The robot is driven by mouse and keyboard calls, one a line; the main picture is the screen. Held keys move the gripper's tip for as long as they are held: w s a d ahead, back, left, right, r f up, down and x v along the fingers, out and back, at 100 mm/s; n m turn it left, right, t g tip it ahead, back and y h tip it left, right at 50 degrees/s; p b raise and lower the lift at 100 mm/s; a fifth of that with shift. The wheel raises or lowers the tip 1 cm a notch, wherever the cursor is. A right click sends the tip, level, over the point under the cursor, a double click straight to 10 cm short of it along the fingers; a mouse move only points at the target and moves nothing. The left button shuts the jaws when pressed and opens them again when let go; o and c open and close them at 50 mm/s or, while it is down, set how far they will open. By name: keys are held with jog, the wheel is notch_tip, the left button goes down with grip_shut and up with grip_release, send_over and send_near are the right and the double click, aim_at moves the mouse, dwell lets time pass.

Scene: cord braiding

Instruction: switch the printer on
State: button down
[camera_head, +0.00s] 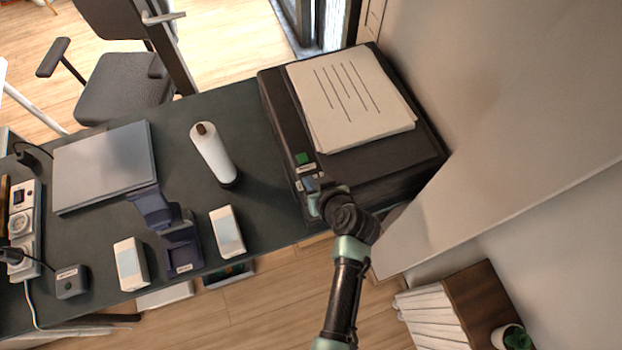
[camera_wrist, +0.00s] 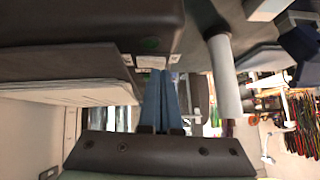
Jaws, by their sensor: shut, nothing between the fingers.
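The printer (camera_head: 278,108) is a dark box at the right end of the desk, with a stack of printed sheets (camera_head: 345,95) on top. A green button (camera_head: 301,158) sits near its front corner with small pale labels below it. My gripper (camera_head: 311,185) is shut and empty at the labels, just short of the green button. In the wrist view its blue fingertips (camera_wrist: 160,73) end by a pale label. I cannot tell whether they touch the printer.
A white bottle (camera_head: 213,155) stands left of the printer on the dark desk (camera_head: 190,112). A closed laptop (camera_head: 105,165), two white devices and a dark blue stand (camera_head: 180,245) are further left. A pale wall (camera_head: 500,100) is close on the right.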

jog(key=shift+s+a+f+b, duration=0.1)
jog(key=shift+a+f+b, duration=0.1)
jog(key=shift+f+b, duration=0.55)
jog(key=shift+d+r, duration=0.1)
jog(key=shift+r, duration=0.35)
jog(key=shift+w+d+r, duration=0.1)
jog(key=shift+w+d, duration=0.15)
jog(key=shift+d, duration=0.6)
jog(key=shift+r, duration=0.1)
